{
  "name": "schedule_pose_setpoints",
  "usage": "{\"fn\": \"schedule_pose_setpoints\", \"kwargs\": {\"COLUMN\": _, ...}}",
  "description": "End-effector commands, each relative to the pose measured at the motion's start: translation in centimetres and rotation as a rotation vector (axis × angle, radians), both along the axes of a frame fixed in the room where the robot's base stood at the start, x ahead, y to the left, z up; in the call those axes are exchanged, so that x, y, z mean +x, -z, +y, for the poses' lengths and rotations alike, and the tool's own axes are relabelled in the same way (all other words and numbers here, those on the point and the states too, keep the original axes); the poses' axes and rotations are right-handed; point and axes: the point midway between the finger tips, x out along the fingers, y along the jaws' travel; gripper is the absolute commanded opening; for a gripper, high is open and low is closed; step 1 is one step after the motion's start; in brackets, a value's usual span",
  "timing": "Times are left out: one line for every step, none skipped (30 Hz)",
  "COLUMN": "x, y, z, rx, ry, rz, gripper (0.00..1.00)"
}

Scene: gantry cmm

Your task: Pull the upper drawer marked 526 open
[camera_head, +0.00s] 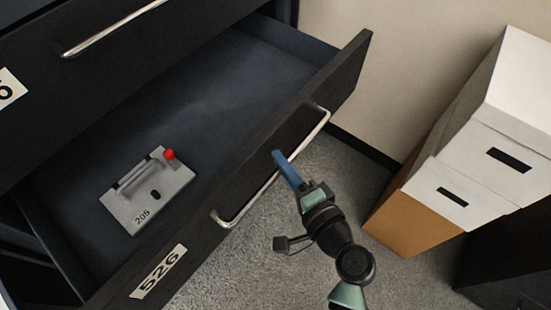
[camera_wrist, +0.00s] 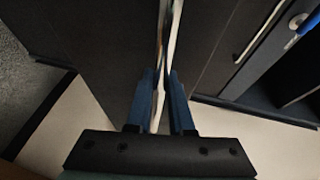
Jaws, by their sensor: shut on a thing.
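The dark drawer marked 526 (camera_head: 158,271) stands pulled out, with its inside open to view. Its long silver bar handle (camera_head: 252,203) runs along the front. My gripper (camera_head: 285,165) is at the handle's middle, with blue fingers. In the wrist view my gripper (camera_wrist: 161,95) is shut on the handle (camera_wrist: 160,97), which passes between the two fingers. Inside the drawer lies a grey block marked 205 (camera_head: 150,195) with a small red ball on it.
Another drawer front with a silver handle (camera_head: 115,27) is above, at the upper left. White and brown boxes (camera_head: 455,180) are stacked at the right by the wall. Grey carpet (camera_head: 290,260) lies below the drawer front.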

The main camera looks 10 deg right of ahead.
Motion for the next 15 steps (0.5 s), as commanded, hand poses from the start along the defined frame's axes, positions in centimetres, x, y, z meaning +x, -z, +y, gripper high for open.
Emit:
{"fn": "schedule_pose_setpoints", "kwargs": {"x": -0.27, "y": 0.14, "z": -0.26, "rx": -0.002, "ry": 0.001, "rz": 0.001, "gripper": 0.0}}
{"fn": "schedule_pose_setpoints", "kwargs": {"x": -0.37, "y": 0.13, "z": -0.36, "rx": -0.002, "ry": 0.001, "rz": 0.001, "gripper": 0.0}}
{"fn": "schedule_pose_setpoints", "kwargs": {"x": -0.48, "y": 0.12, "z": -0.47, "rx": -0.002, "ry": 0.001, "rz": 0.001, "gripper": 0.0}}
{"fn": "schedule_pose_setpoints", "kwargs": {"x": -0.55, "y": 0.12, "z": -0.55, "rx": -0.002, "ry": 0.001, "rz": 0.001, "gripper": 0.0}}
{"fn": "schedule_pose_setpoints", "kwargs": {"x": -0.6, "y": 0.11, "z": -0.59, "rx": -0.002, "ry": 0.001, "rz": 0.001, "gripper": 0.0}}
{"fn": "schedule_pose_setpoints", "kwargs": {"x": -0.65, "y": 0.1, "z": -0.63, "rx": -0.002, "ry": 0.0, "rz": 0.001, "gripper": 0.0}}
{"fn": "schedule_pose_setpoints", "kwargs": {"x": -0.68, "y": 0.1, "z": -0.65, "rx": -0.002, "ry": 0.0, "rz": 0.001, "gripper": 0.0}}
{"fn": "schedule_pose_setpoints", "kwargs": {"x": -0.7, "y": 0.09, "z": -0.67, "rx": -0.002, "ry": 0.0, "rz": 0.001, "gripper": 0.0}}
{"fn": "schedule_pose_setpoints", "kwargs": {"x": -0.72, "y": 0.08, "z": -0.68, "rx": -0.002, "ry": 0.0, "rz": 0.001, "gripper": 0.0}}
{"fn": "schedule_pose_setpoints", "kwargs": {"x": -0.72, "y": 0.08, "z": -0.68, "rx": -0.002, "ry": -0.001, "rz": 0.002, "gripper": 0.0}}
{"fn": "schedule_pose_setpoints", "kwargs": {"x": -0.72, "y": 0.08, "z": -0.68, "rx": -0.002, "ry": -0.001, "rz": 0.002, "gripper": 0.0}}
{"fn": "schedule_pose_setpoints", "kwargs": {"x": -0.72, "y": 0.07, "z": -0.67, "rx": -0.002, "ry": -0.001, "rz": 0.002, "gripper": 0.0}}
{"fn": "schedule_pose_setpoints", "kwargs": {"x": -0.72, "y": 0.07, "z": -0.67, "rx": -0.002, "ry": -0.001, "rz": 0.002, "gripper": 0.0}}
{"fn": "schedule_pose_setpoints", "kwargs": {"x": -0.71, "y": 0.07, "z": -0.66, "rx": -0.002, "ry": -0.001, "rz": 0.002, "gripper": 0.0}}
{"fn": "schedule_pose_setpoints", "kwargs": {"x": -0.71, "y": 0.06, "z": -0.66, "rx": -0.002, "ry": -0.001, "rz": 0.002, "gripper": 0.0}}
